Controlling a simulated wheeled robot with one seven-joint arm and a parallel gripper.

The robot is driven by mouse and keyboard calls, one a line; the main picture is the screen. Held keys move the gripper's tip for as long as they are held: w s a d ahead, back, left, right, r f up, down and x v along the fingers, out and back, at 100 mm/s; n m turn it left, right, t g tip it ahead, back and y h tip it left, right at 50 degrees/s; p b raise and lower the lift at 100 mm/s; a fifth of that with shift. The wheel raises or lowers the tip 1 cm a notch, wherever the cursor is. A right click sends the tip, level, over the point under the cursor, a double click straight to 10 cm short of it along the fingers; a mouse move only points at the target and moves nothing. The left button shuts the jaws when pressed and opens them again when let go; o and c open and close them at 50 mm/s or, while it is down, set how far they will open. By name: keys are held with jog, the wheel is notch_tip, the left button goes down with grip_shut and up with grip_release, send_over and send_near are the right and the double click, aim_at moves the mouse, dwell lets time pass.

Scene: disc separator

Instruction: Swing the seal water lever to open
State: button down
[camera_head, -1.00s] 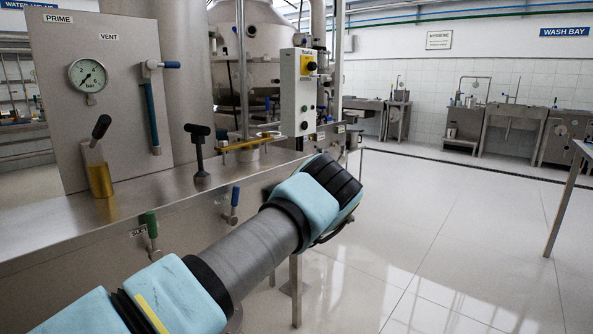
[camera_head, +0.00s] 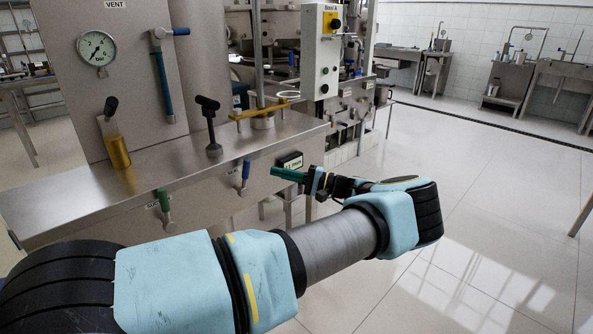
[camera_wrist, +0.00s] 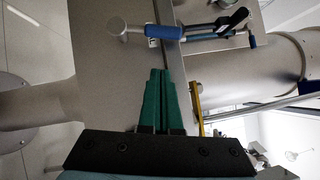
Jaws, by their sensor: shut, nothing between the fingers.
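Two small levers sit on the front face of the steel bench: a blue-handled lever (camera_head: 246,168) and, to its left, a green-handled lever (camera_head: 163,199). Their labels are too small to read, so I cannot tell from the lettering which one is the seal water lever. The blue handle points up from its metal pivot. In the wrist view the blue-handled lever (camera_wrist: 162,31) lies sideways beyond my fingertips. My gripper (camera_head: 277,172) has green fingers, shut and empty, pointing left at the blue lever with a small gap. It also shows in the wrist view (camera_wrist: 160,72).
On the bench stand a black-topped post (camera_head: 210,130), a brass cylinder with a black handle (camera_head: 117,150) and a yellow bar (camera_head: 262,109). A gauge (camera_head: 96,48) and a blue-handled vent valve (camera_head: 165,75) are on the upright panel.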

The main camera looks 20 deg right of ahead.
jog(key=shift+a+r+p, duration=0.2)
jog(key=shift+a+p, duration=0.2)
jog(key=shift+a, duration=0.5)
jog(key=shift+a+r+p, duration=0.2)
jog(key=shift+a+p, duration=0.25)
jog(key=shift+a, duration=0.5)
jog(key=shift+a+r+p, duration=0.2)
jog(key=shift+a+p, duration=0.2)
jog(key=shift+a, duration=0.5)
jog(key=n, duration=0.1)
jog(key=a+r+n+g+h+b, duration=0.1)
jog(key=n, duration=0.1)
jog(key=shift+s+a+r, duration=0.1)
jog(key=shift+s+a, duration=0.2)
jog(key=shift+s, duration=0.05)
